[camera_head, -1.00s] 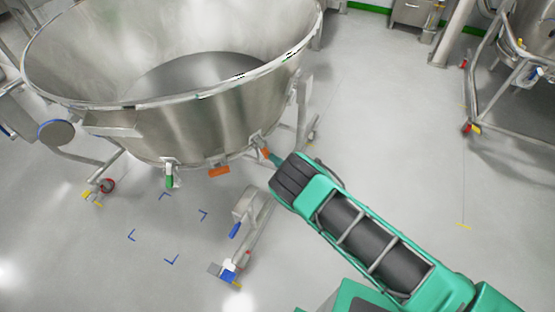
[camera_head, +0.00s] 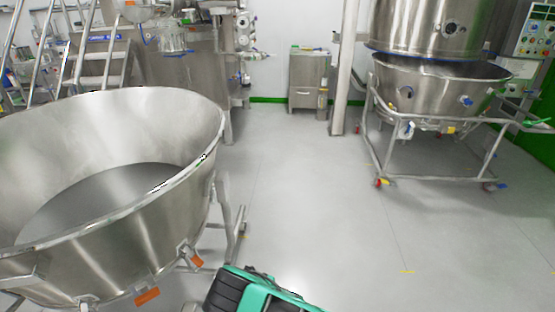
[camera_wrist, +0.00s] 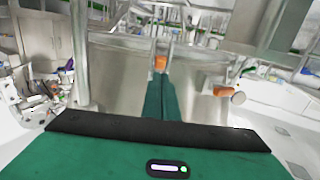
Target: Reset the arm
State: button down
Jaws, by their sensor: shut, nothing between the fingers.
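My arm shows in the head view as a green and black link at the bottom edge, just right of the large steel bowl (camera_head: 120,225). My gripper is outside the head view. In the wrist view my gripper (camera_wrist: 163,78) points forward with its two green fingers together and nothing between them. An orange-handled fitting (camera_wrist: 160,63) shows just beyond the fingertips, against a steel wall; I cannot tell whether they touch it.
A wheeled steel vessel on a frame (camera_head: 440,95) stands at the back right. A steel cabinet (camera_head: 308,78) and a post (camera_head: 345,70) stand at the back. A stepladder (camera_head: 95,50) is at the back left. Grey floor (camera_head: 310,200) is clear in the middle.

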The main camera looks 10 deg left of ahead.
jog(key=w+d+r+m+t+h, duration=0.35)
jog(key=w+d+r, duration=0.4)
jog(key=w, duration=0.35)
jog(key=w+d+r+m+t+h, duration=0.25)
jog(key=w+d+r+h, duration=0.25)
jog(key=w+d+r, duration=0.45)
jog(key=w+d+r+m+g+h, duration=0.1)
jog(key=w+d+r+m+h, duration=0.25)
jog(key=d, duration=0.85)
jog(key=d+r+m+g+h, duration=0.1)
jog(key=d+r+m+h, duration=0.25)
jog(key=d+r, duration=0.6)
jog(key=s+d+r+m+g+h, duration=0.1)
jog(key=s+d+r+m+g, duration=0.3)
jog(key=s+d, duration=0.7)
jog(key=s+d+r+g+h, duration=0.2)
jog(key=s+d+r, duration=0.3)
jog(key=s+d, duration=0.6)
jog(key=s+d+r+m+g+y, duration=0.1)
jog(key=s+r+g, duration=0.1)
jog(key=s, duration=1.3)
jog(key=s+d+r+m+g+y, duration=0.1)
jog(key=s+r, duration=0.3)
jog(key=s, duration=1.1)
jog(key=shift+d+m+g, duration=0.4)
jog(key=shift+m+g, duration=0.3)
jog(key=shift+g, duration=0.1)
